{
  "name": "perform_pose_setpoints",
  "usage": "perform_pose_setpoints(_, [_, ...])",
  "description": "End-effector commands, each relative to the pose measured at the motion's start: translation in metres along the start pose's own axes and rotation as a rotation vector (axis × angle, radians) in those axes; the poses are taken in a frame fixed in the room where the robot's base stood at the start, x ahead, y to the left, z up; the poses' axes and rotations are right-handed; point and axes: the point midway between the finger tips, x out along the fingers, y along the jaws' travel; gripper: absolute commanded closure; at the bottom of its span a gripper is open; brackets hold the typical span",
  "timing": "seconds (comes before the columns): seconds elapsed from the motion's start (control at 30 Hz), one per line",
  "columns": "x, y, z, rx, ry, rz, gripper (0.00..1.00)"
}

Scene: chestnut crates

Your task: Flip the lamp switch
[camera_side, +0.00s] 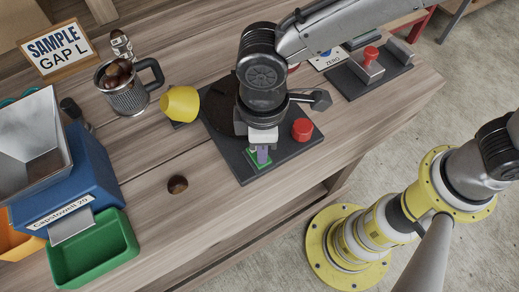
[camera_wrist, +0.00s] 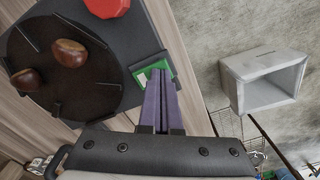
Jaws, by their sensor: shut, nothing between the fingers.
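A small green plate with a pale part, which looks like the switch, sits at the near edge of a dark board; it shows in the wrist view (camera_wrist: 142,76) and in the side view (camera_side: 252,158). My gripper (camera_side: 263,157) points down over it, its purple fingers shut with nothing between them. In the wrist view the fingertips (camera_wrist: 160,76) overlap the green plate and hide part of it. I cannot tell whether they touch it, or which way the switch is set. A yellow cup-shaped thing (camera_side: 180,104), possibly the lamp, tilts beside the board.
The dark board (camera_side: 228,153) carries a red knob (camera_side: 302,129) and a dark disc (camera_wrist: 48,88) with two chestnuts. A mug (camera_side: 125,98), blue machine (camera_side: 70,178) and green tray (camera_side: 92,250) stand left. A loose chestnut (camera_side: 177,184) lies on the bench. The bench's front edge is close.

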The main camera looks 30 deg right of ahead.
Motion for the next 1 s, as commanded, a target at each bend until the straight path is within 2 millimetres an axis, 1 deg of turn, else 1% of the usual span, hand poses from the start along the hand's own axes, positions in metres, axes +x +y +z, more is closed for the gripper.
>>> perform_pose_setpoints(0.1, [-0.011,0.0,-0.001,0.0,0.005,0.0,1.0])
perform_pose_setpoints(0.7, [-0.055,0.0,-0.001,0.0,0.005,0.0,1.0])
perform_pose_setpoints(0.83, [-0.063,0.0,-0.001,0.0,0.005,0.0,1.0])
perform_pose_setpoints(1.0, [-0.067,0.0,0.0,0.0,0.004,0.0,1.0])
